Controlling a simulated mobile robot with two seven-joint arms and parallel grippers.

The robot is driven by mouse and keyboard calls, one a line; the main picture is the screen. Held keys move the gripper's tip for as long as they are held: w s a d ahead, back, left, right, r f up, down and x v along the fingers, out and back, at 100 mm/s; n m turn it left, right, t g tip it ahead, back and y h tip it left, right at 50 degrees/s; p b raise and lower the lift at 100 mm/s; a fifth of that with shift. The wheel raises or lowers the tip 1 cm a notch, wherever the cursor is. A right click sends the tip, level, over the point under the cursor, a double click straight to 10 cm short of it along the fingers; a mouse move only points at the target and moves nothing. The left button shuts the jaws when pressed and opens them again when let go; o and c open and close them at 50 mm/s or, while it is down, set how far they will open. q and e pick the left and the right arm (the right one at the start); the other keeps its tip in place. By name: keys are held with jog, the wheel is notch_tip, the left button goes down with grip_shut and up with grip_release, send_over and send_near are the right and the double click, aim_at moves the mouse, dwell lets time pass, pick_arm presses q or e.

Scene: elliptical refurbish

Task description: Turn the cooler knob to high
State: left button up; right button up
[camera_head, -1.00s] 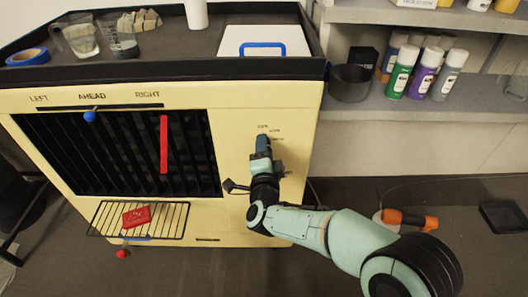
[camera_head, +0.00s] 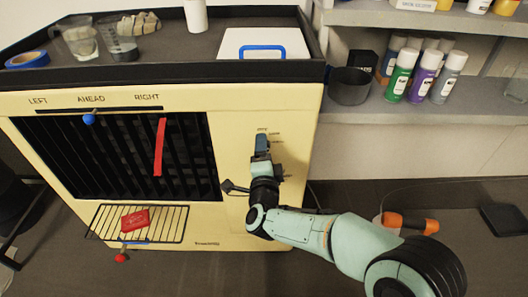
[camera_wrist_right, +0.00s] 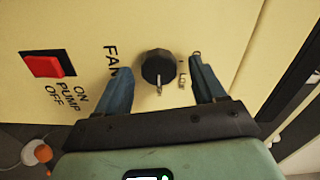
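The cooler (camera_head: 235,120) is a cream cabinet with a dark grille. Its black round knob (camera_wrist_right: 157,64) sits beside the printed word FAN in the right wrist view, with a pale pointer mark toward the picture's bottom. My right gripper (camera_wrist_right: 160,74) has its two blue fingers apart, one on each side of the knob, with visible gaps to it. In the head view my right gripper (camera_head: 262,146) is at the cooler's right front panel and hides the knob. Small printed labels show just above it. My left gripper is in neither view.
A red rocker switch (camera_wrist_right: 47,65) marked PUMP ON OFF lies left of the knob. A red strip (camera_head: 160,147) hangs before the grille, and a wire rack (camera_head: 168,222) juts out below. Shelves with bottles (camera_head: 402,76) stand to the right.

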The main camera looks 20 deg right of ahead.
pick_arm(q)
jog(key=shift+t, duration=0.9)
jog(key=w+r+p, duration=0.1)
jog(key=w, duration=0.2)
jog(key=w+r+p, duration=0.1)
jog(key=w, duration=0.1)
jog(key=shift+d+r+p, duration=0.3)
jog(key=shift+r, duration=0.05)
pick_arm(e)
jog(key=v, duration=1.3)
jog(key=shift+s, duration=0.2)
